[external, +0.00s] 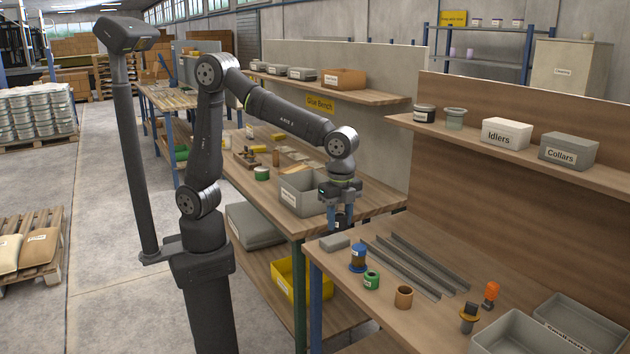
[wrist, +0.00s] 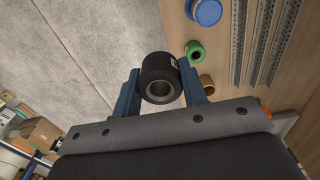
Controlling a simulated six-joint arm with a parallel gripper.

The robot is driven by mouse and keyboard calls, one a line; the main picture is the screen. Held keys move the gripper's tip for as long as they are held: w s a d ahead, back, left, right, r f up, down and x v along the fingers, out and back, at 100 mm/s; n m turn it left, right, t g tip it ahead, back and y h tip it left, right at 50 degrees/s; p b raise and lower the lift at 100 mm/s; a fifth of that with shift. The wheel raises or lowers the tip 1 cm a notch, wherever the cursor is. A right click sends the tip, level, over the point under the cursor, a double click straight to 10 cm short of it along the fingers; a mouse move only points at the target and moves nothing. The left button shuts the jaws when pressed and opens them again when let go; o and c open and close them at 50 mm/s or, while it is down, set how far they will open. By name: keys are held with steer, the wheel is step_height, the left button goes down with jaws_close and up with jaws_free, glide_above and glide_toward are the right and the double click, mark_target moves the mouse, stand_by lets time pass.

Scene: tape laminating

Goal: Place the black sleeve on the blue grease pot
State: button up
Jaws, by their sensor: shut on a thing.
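My gripper (external: 338,216) is shut on the black sleeve (wrist: 160,76), a short thick ring with a round bore, between its two blue fingers. In the external view the sleeve is mostly hidden among the fingers. The blue grease pot (external: 358,258) stands upright on the near right bench, below and slightly right of my gripper. In the wrist view the blue pot (wrist: 206,12) shows at the top, beyond the sleeve and right of it. The sleeve and the pot are apart.
A green roll (external: 371,280) and a brown ring (external: 404,297) stand near the blue pot. A grey block (external: 335,242) and long metal rails (external: 415,265) lie behind it. A grey bin (external: 300,192) stands on the other bench. An orange-topped item (external: 491,294) is farther right.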

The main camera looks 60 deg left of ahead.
glide_above(359, 246)
step_height(359, 246, down, 5)
steer(key=shift+d+f, duration=0.15)
steer(key=shift+f, duration=2.05)
steer(key=shift+f, duration=0.1)
steer(key=o, duration=1)
step_height(359, 246, up, 12)
